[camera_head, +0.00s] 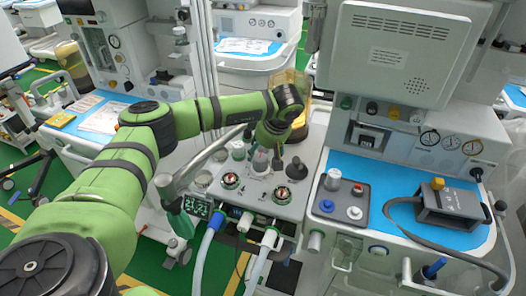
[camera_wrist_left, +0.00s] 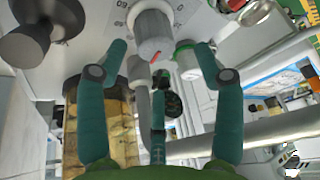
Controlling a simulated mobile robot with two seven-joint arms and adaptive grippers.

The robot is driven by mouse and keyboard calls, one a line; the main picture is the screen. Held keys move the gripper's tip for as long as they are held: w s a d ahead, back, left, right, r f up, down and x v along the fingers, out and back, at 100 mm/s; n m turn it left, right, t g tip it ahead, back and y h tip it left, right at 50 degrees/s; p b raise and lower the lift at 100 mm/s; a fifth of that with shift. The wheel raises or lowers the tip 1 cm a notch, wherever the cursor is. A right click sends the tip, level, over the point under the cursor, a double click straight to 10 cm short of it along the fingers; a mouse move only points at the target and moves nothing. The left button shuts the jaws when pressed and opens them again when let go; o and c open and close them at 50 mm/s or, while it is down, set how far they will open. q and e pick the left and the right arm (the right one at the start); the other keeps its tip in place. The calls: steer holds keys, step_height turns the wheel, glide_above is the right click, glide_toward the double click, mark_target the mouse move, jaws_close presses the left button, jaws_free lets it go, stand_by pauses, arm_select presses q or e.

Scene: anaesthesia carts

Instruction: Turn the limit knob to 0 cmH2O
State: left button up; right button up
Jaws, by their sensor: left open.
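The limit knob (camera_wrist_left: 152,32) is a grey-white cylinder with a red mark on its lower end, at the top middle of the left wrist view. Printed scale numbers show beside it; I cannot read its setting for sure. In the head view the knob (camera_head: 261,161) sits on the absorber block, partly below my left gripper (camera_head: 268,147). My left gripper is open, and it also shows in the left wrist view (camera_wrist_left: 160,55). Its fingers are spread to either side of the knob, apart from it and empty. My right gripper is in neither view.
A black knob (camera_wrist_left: 30,42) and a white cylinder with a green ring (camera_wrist_left: 188,60) stand close to the limit knob. A large monitor (camera_head: 398,52) stands at the right.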

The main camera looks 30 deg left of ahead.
mark_target(260, 157)
arm_select(q)
steer(key=x, duration=0.2)
steer(key=shift+f, duration=0.35)
steer(key=shift+p+x, duration=0.3)
steer(key=shift+x, duration=0.45)
steer(key=shift+w, duration=0.15)
steer(key=c, duration=1.1)
steer(key=shift+a, duration=0.1)
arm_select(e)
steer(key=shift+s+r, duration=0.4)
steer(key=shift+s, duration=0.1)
